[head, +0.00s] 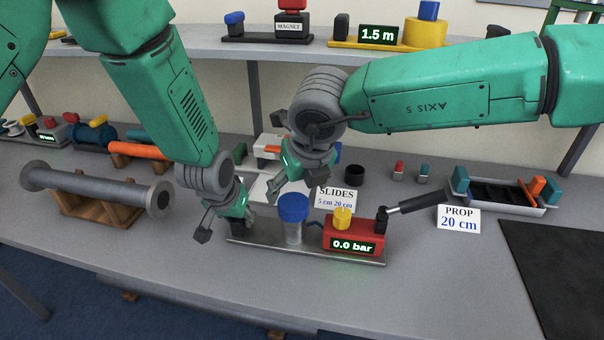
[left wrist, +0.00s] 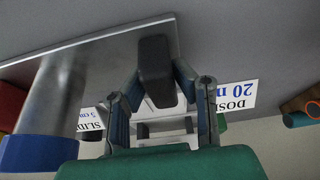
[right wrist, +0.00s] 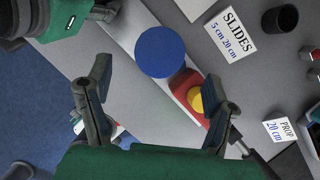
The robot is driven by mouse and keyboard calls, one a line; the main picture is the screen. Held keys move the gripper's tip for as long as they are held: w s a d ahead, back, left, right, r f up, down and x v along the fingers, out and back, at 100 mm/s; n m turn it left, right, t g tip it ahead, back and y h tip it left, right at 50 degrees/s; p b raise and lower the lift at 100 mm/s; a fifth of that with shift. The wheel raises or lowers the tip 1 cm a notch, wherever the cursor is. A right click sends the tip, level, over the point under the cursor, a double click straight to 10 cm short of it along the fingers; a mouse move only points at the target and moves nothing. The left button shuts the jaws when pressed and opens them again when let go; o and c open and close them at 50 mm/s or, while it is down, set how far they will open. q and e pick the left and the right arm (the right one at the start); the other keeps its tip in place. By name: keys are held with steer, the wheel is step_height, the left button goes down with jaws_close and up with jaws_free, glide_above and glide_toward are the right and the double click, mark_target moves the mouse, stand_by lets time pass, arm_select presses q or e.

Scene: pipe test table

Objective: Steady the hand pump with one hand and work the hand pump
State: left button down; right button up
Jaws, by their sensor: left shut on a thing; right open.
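The hand pump has a red body (head: 352,235) reading 0.0 bar, with a yellow knob (head: 342,218) on top. Its black-gripped lever (head: 417,202) slants up to the right. My left gripper (head: 222,222) is shut on the dark block (left wrist: 155,72) at the plate's left end. My right gripper (head: 290,178) is open and empty above and behind the blue cap. In the right wrist view, the cap and red body (right wrist: 186,95) lie beyond its fingers.
A SLIDES sign (head: 337,198) stands behind the pump and a PROP sign (head: 459,219) to its right. A grey pipe (head: 95,188) rests on wooden supports at the left. A tray (head: 500,190) stands at the back right. The table in front of the pump is clear.

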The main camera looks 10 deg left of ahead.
mark_target(293, 202)
steer(key=x, duration=0.6)
steer(key=shift+w+a+f, duration=0.1)
steer(key=shift+a+f, duration=0.05)
steer(key=shift+f, duration=0.05)
steer(key=c, duration=1.4)
steer(key=shift+o, duration=0.2)
steer(key=m+h, duration=0.1)
steer(key=m, duration=0.2)
steer(key=shift+t, duration=0.3)
steer(key=shift+m+h, duration=0.3)
steer(key=shift+m, duration=0.5)
steer(key=m+h, duration=0.1)
steer(key=m, duration=0.2)
steer(key=shift+m+h, duration=0.3)
steer(key=shift+m, duration=0.5)
